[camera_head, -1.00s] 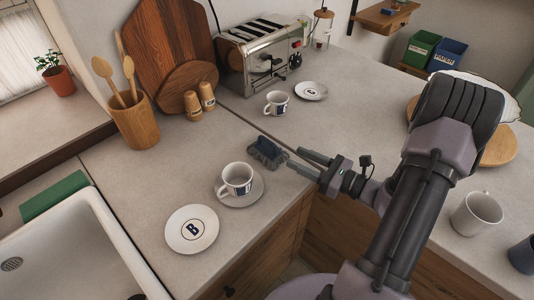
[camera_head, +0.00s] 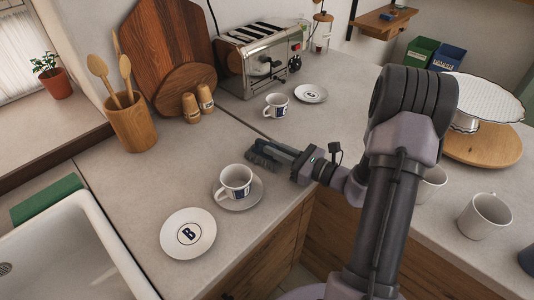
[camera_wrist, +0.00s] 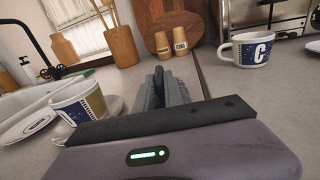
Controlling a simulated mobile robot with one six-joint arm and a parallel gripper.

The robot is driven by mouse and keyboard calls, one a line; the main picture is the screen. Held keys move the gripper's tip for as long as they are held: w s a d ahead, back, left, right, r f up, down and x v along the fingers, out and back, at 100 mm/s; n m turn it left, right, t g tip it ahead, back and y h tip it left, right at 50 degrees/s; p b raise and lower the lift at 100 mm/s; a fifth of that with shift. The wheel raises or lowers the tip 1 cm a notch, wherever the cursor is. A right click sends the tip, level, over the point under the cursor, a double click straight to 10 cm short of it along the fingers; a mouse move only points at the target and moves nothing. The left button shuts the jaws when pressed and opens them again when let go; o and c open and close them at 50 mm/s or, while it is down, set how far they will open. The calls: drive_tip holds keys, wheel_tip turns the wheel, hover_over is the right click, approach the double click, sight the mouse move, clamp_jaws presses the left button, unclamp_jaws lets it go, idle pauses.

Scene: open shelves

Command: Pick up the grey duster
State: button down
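The grey duster (camera_head: 259,156) lies on the counter behind the cup and saucer, at the fingertips of my gripper (camera_head: 272,150). Its near part is hidden by the fingers. In the wrist view my gripper's fingers (camera_wrist: 165,88) point forward and sit close together, with a dark narrow piece between their tips. I cannot tell whether they are closed on the duster or only around it.
A white cup (camera_head: 235,181) on a saucer and a plate marked B (camera_head: 188,233) stand left of and nearer than the gripper. Another cup (camera_head: 276,105) and the toaster (camera_head: 259,60) are behind. The counter between the utensil holder (camera_head: 132,121) and duster is clear.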

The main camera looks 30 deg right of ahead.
drive_tip(key=shift+r, duration=0.1)
idle(0.3)
drive_tip(key=shift+r+p, duration=0.35)
drive_tip(key=shift+r, duration=0.05)
wheel_tip(320, 180, up, 3)
drive_tip(key=shift+f+p, duration=0.2)
drive_tip(key=shift+p, duration=0.6)
drive_tip(key=s+a+r+p, duration=0.1)
drive_tip(key=s+a+p, duration=0.2)
drive_tip(key=s, duration=1.2)
drive_tip(key=shift+s+r, duration=0.2)
drive_tip(key=shift+s, duration=0.2)
drive_tip(key=shift+d, duration=0.1)
